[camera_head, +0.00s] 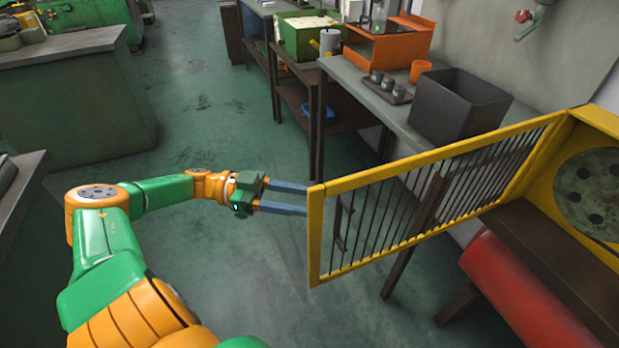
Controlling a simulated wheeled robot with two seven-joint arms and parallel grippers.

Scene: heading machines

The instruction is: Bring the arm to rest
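My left arm (103,235), green and orange, reaches in from the lower left and bends to the right. Its gripper (300,199) is open, with two blue-grey fingers apart and nothing seen between them. The fingertips are at the left end of a yellow barred gate (316,235), level with its upper part. I cannot tell whether they touch it. My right gripper is not in view.
The yellow gate swings out from a yellow machine frame (596,118) at right. A bench (350,72) holds a black bin (458,104), small cups and an orange machine (388,45). A red cylinder (520,290) lies lower right. Green floor (215,120) is open at centre left.

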